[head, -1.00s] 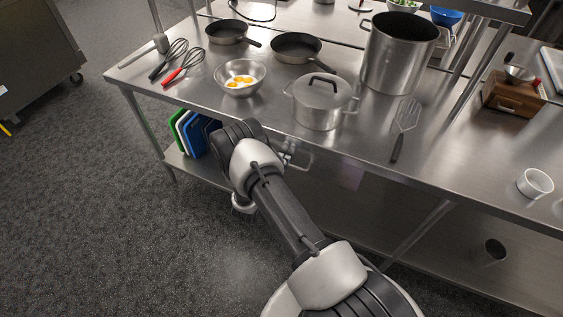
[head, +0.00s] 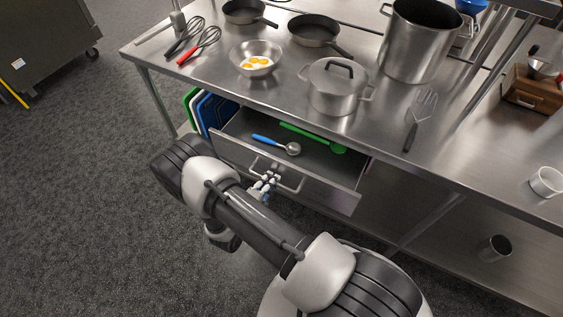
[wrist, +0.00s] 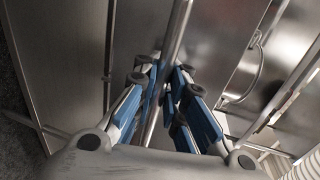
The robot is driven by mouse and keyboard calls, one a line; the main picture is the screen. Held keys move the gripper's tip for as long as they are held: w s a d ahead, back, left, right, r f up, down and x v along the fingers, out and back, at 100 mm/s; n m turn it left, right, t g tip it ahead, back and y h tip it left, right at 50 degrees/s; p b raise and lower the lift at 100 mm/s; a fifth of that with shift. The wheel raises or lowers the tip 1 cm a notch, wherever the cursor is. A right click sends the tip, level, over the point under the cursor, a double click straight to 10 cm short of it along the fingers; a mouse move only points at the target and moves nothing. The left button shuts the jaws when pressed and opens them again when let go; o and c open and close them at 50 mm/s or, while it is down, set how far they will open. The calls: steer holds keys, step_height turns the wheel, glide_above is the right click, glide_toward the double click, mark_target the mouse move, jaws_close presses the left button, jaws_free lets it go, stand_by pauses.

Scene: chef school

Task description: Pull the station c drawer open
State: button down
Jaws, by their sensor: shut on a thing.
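The station c drawer (head: 335,190) stands pulled out from under the steel table, its inside showing. A blue-handled ladle (head: 272,142) and a green utensil (head: 318,139) lie in it. My gripper (head: 264,184) is at the bar handle (head: 289,186) on the drawer front. In the wrist view, my gripper (wrist: 165,95) has its blue-padded fingers on both sides of the handle bar (wrist: 176,40), shut on it. Part of the drawer's left front is hidden behind my arm in the head view.
The tabletop (head: 380,135) above holds a lidded pot (head: 335,92), a bowl with eggs (head: 256,60), a tall stockpot (head: 415,45), pans and whisks. Cutting boards (head: 212,112) stand left of the drawer. The floor (head: 80,200) at left is clear.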

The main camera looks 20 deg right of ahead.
steer(key=f+v, duration=0.2)
steer(key=v, duration=1)
steer(key=shift+s+a+b, duration=0.3)
steer(key=shift+a+b, duration=0.05)
steer(key=shift+a, duration=0.15)
steer(key=shift+f, duration=0.15)
steer(key=c, duration=1.7)
jaws_free()
steer(key=shift+f, duration=0.1)
steer(key=shift+o, duration=0.2)
steer(key=v, duration=1.2)
